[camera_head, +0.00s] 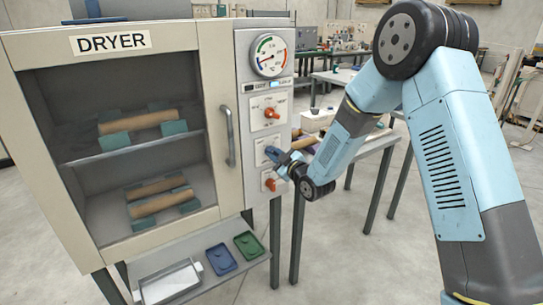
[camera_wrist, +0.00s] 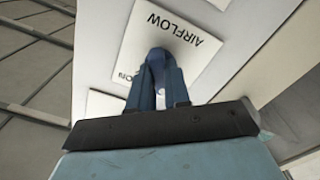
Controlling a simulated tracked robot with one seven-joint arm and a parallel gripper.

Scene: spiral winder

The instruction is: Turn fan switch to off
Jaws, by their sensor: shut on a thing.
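The beige dryer (camera_head: 115,228) stands at the left with a grey control panel on its right side. An airflow plate (camera_wrist: 200,60), lettered AIRFLOW, fills the top of the wrist view, turned upside down, with "ON" partly showing at its edge. My gripper (camera_head: 272,153) is at the middle plate of the panel, between two red knobs, and also shows in the wrist view (camera_wrist: 158,58). Its blue fingers are shut on the knob of the airflow plate. I see no label reading "fan".
An upper red knob (camera_head: 271,112) and a lower red knob (camera_head: 270,184) sit close above and below my gripper. A round gauge (camera_head: 268,56) is at the panel's top. The dryer door handle (camera_head: 228,136) stands out to the left. A table (camera_head: 372,148) is behind my arm.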

